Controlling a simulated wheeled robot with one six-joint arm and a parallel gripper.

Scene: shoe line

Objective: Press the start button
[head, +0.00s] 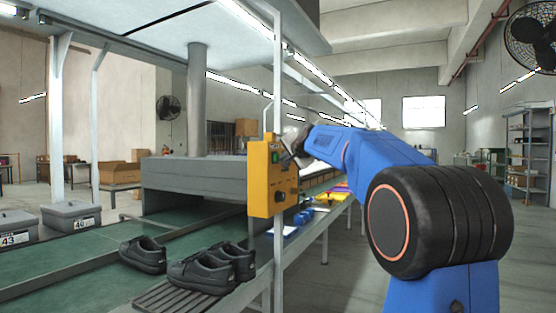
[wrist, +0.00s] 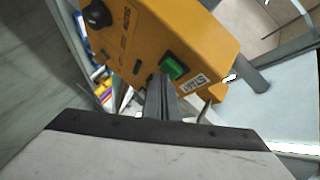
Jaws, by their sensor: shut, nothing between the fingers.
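The green start button (wrist: 174,66) is on the face of a yellow control box (wrist: 150,40) in the wrist view, beside a label reading START. The box (head: 261,200) hangs on a white post in the head view, with the small green button (head: 275,157) near its top. My gripper (wrist: 161,78) is shut and empty. Its fingertips are at the lower left edge of the button in the wrist view. I cannot tell whether they touch it. In the head view my gripper (head: 288,155) is close to the box's right side.
A black knob (wrist: 97,14) is on the same box. The white post (head: 278,90) stands right behind it. A table with coloured items (head: 328,198) runs behind the box.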

